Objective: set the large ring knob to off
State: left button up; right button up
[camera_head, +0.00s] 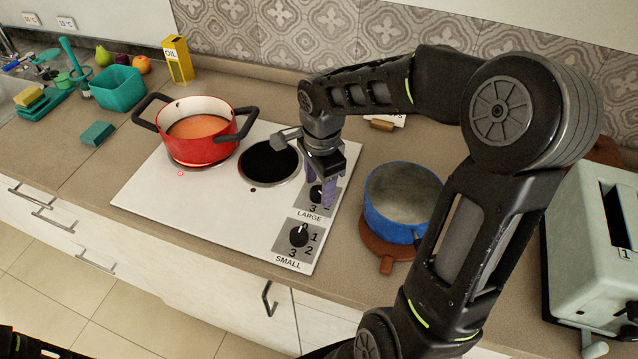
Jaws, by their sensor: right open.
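The large ring knob (316,194) is a black dial above the label LARGE on the white cooktop (215,225). My right gripper (319,188) points down over it, open, with its purple fingers at the knob. The fingers hide much of the dial, so I cannot tell its setting or whether they touch it. A red pot (206,145) with orange contents stands on a ring that glows red at its edge. A red light (181,174) near that ring is lit. My left gripper is not in view.
The SMALL knob (299,235) sits just in front. The dark ring (268,163) is bare. A blue pot (400,205) stands on a brown trivet (386,258) to the right. A toaster (600,240) is at the far right. A yellow oil tin (177,59) stands behind the red pot.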

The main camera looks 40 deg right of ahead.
jog(key=shift+f, duration=0.35)
grip_shut()
dwell(0.4)
